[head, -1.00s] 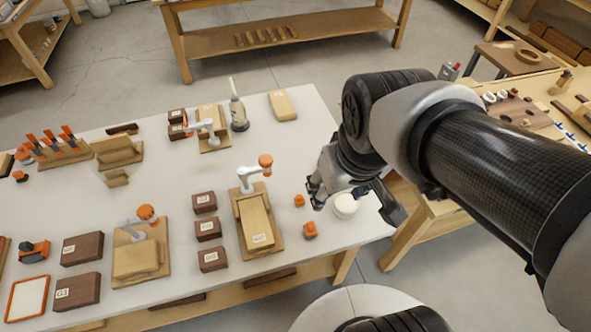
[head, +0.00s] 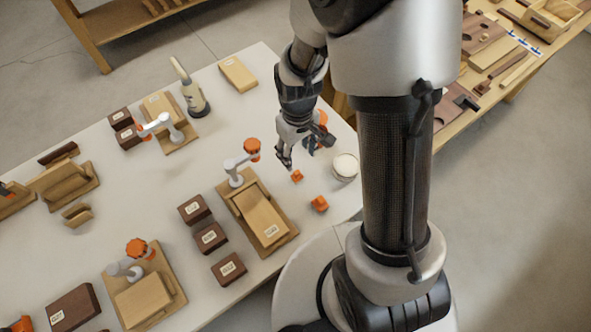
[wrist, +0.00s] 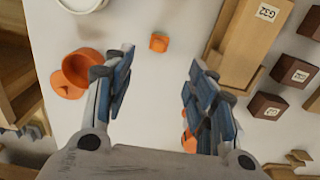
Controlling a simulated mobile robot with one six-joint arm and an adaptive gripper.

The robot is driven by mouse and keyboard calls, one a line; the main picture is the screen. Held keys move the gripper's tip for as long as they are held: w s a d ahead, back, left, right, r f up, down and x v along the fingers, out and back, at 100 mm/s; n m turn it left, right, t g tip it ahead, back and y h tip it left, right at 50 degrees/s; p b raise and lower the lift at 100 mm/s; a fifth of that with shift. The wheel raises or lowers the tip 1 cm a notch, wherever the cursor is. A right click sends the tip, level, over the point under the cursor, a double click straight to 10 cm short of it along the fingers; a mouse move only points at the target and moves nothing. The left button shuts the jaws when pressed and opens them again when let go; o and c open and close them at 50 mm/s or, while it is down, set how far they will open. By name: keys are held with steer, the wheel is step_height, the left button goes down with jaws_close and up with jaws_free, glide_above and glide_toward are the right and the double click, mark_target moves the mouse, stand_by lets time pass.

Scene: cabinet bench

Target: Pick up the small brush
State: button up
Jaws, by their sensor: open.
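I cannot make out the small brush for certain in either view. My gripper (head: 284,158) hangs over the right part of the white table, pointing down, its fingers apart. In the wrist view my gripper (wrist: 160,95) has blue-padded fingers with nothing held between them. A small orange piece (wrist: 188,142) shows low in the wrist view beside the right finger, partly hidden by the gripper; its shape is unclear. A small orange block (wrist: 158,42) lies ahead of the fingertips; it is near the gripper in the head view (head: 297,176).
An orange cup (wrist: 82,68) stands close to my left finger in the wrist view. A white round jar (head: 345,166) and another orange block (head: 319,204) are near the table's right edge.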

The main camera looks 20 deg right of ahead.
mark_target(297, 172)
step_height(297, 172, down, 12)
steer(key=b, duration=0.4)
steer(key=shift+w+b, duration=0.1)
steer(key=shift+b, duration=0.25)
steer(key=shift+c, duration=0.2)
steer(key=c, duration=0.8)
